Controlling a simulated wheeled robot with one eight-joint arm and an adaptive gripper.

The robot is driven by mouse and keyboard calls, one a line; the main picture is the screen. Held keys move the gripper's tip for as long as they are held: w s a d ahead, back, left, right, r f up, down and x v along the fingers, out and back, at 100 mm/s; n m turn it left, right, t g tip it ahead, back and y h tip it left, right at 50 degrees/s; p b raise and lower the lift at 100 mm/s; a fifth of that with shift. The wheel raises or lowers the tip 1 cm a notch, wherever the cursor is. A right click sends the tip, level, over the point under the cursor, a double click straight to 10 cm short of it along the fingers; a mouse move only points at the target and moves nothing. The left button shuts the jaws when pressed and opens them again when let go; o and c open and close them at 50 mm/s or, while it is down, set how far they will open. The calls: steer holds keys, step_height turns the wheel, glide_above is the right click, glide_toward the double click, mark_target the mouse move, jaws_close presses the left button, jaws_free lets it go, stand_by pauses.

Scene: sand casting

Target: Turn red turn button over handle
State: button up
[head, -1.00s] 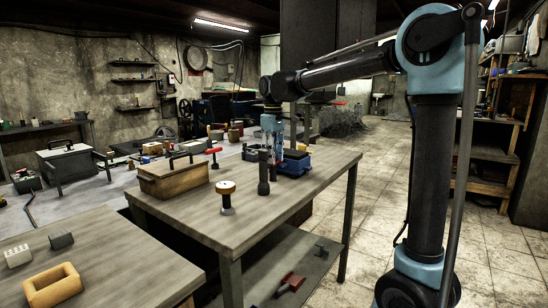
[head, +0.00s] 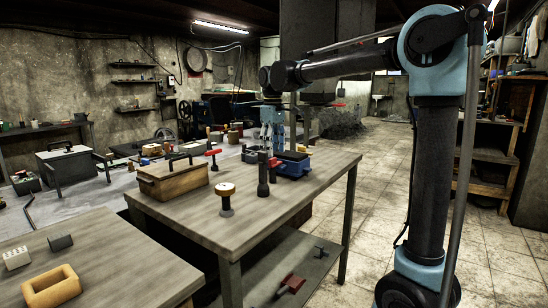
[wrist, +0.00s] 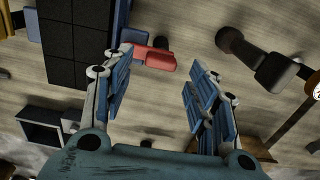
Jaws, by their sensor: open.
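A small red piece (wrist: 155,58), apparently the red turn button, lies beside a dark gridded block with blue sides (wrist: 78,45) in the wrist view. In the head view my gripper (head: 272,146) hangs over the back of the table. No contact is visible. I cannot make out the handle under the red piece.
A dark rammer (head: 263,175) stands upright in front of the blue tool. A wooden box (head: 172,181), a round-topped tool (head: 225,197) and a red-topped tool (head: 213,153) stand to the left. The table's front right is clear.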

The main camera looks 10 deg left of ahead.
step_height(320, 180, up, 8)
steer(key=shift+r, duration=0.15)
stand_by(0.4)
steer(key=s+d+f+m, duration=0.2)
steer(key=d+f, duration=0.2)
steer(key=d, duration=0.5)
steer(key=s+d+f+m+t, duration=0.1)
steer(key=s+d+f+m, duration=0.2)
steer(key=d, duration=0.6)
steer(key=s+d+f+m, duration=0.1)
steer(key=s+d+f, duration=0.1)
steer(key=d+f, duration=0.45)
steer(key=s+d+f+m, duration=0.3)
steer(key=s+d+f, duration=0.5)
steer(key=f, duration=0.2)
steer(key=s+d+f+m+t, duration=0.1)
steer(key=s+d+f+m, duration=0.3)
steer(key=s+d+f, duration=0.4)
step_height(320, 180, down, 3)
steer(key=shift+s+d+r, duration=0.15)
steer(key=shift+s+d, duration=0.1)
steer(key=shift+w+f, duration=0.2)
steer(key=shift+w, duration=0.25)
